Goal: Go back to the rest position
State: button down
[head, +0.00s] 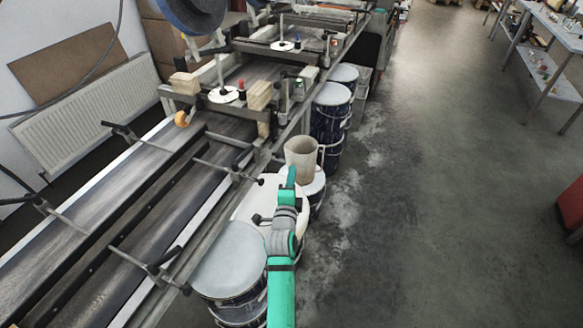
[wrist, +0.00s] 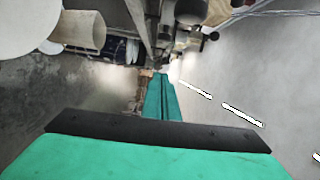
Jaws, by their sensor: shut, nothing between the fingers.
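My gripper (head: 290,178) is at the end of my green and grey arm, in the lower middle of the head view. It hangs above the row of drums beside the conveyor. In the wrist view its two green fingers (wrist: 161,98) lie together, shut, with nothing between them. A beige cup-like container (head: 301,158) stands on a drum just beyond the gripper, close to it in the picture. The container also shows at the upper left of the wrist view (wrist: 82,29), apart from the fingers.
The lacquer conveyor (head: 150,190) runs along the left, with thin clamp arms over its edge. Lidded drums (head: 228,262) line its right side. The grey floor (head: 430,200) to the right is open. A long table (head: 555,28) stands at the upper right, a red object (head: 571,208) at the right edge.

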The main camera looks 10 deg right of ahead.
jog(key=shift+v, duration=2.5)
jog(key=s+a+f+n+y, duration=0.1)
jog(key=s+f+n, duration=0.3)
jog(key=s, duration=0.5)
jog(key=s+a+f+n+y, duration=0.1)
jog(key=s+f+n+y, duration=0.15)
jog(key=s+n, duration=0.4)
jog(key=s+a+f+n+y, duration=0.1)
jog(key=s+f+n, duration=0.25)
jog(key=s, duration=0.65)
jog(key=s+a+r+n, duration=0.1)
jog(key=s+a+n, duration=0.1)
jog(key=s, duration=0.5)
jog(key=s+a+r+n+g, duration=0.1)
jog(key=s+a+r+n, duration=0.1)
jog(key=s, duration=0.6)
jog(key=s+a+r+n+g, duration=0.1)
jog(key=s+a+r+n, duration=0.1)
jog(key=s, duration=0.6)
jog(key=shift+s+a+n, duration=0.25)
jog(key=shift+a+n, duration=0.05)
jog(key=shift+n, duration=0.1)
jog(key=shift+y, duration=0.25)
jog(key=shift+a, duration=0.1)
